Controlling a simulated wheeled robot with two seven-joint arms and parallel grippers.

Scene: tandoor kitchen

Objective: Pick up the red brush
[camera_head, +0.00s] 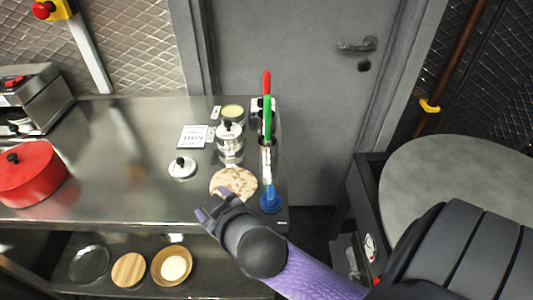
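The red brush (266,82) stands out as a red upright handle at the back right of the steel counter, near the door. A green handle (268,117) stands just in front of it and hides its lower part. A blue-based item (270,199) is at the counter's right front. My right gripper (212,204) reaches in from the lower right, over the counter's front edge. Its fingertips look apart, with nothing seen between them. It is well in front of the red brush and to its left, beside the flatbread. My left gripper is not in view.
A flatbread (233,182), a steel canister (229,140), a lidded steel pot (182,168), a price card (195,136) and a yellow-topped tin (232,113) crowd the counter's right. A red pot (28,172) stands left. The counter's middle (110,150) is clear.

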